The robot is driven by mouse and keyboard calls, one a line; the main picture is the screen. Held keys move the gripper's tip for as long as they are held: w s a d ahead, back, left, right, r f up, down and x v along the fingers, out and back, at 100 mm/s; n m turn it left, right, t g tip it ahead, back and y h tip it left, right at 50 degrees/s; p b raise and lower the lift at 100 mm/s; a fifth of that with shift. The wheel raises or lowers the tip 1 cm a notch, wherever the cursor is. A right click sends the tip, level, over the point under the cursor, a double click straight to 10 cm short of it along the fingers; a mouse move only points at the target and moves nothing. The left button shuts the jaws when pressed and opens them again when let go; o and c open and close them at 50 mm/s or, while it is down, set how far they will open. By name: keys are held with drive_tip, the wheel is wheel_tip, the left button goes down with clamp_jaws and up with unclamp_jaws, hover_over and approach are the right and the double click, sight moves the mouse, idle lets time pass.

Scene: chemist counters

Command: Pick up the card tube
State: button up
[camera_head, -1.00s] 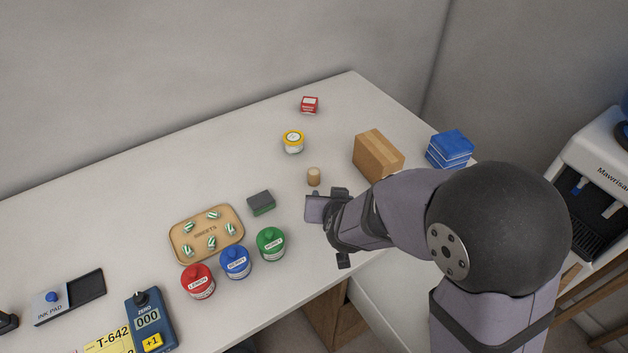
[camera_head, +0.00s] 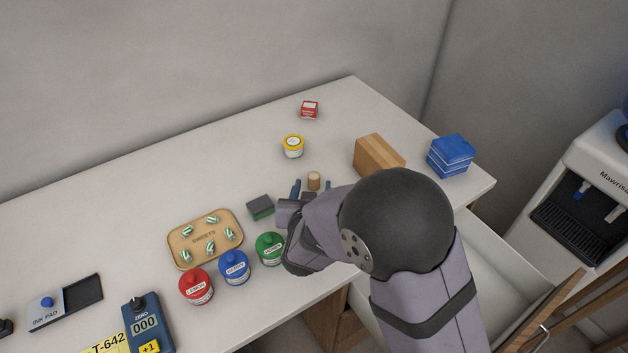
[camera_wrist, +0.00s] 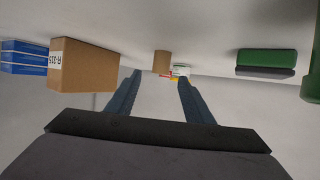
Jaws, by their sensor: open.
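The card tube (camera_head: 314,181), a small tan cylinder, stands upright on the white counter. My gripper (camera_head: 312,188) is low at its near side, open and pointing at it, with one dark blue finger to each side of the line to the tube. In the wrist view, which shows the counter upside down, the tube (camera_wrist: 161,61) appears just beyond the gap between the open fingertips (camera_wrist: 160,78). Nothing is between the fingers. My arm hides the counter just in front of the tube.
A cardboard box (camera_head: 379,156) and blue packs (camera_head: 450,156) stand right of the tube. A yellow-lidded jar (camera_head: 293,146) and a red box (camera_head: 310,109) stand behind. A green-and-grey sponge-like block (camera_head: 260,207), sweets tray (camera_head: 206,239) and green jar (camera_head: 270,249) are left. An open drawer (camera_head: 492,262) juts out at right.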

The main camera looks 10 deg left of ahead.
sight(314, 181)
drive_tip(key=shift+p+x, duration=0.6)
drive_tip(key=shift+x, duration=2)
drive_tip(key=shift+s+a+f, duration=0.1)
drive_tip(key=shift+c, duration=0.6)
drive_tip(key=c, duration=1)
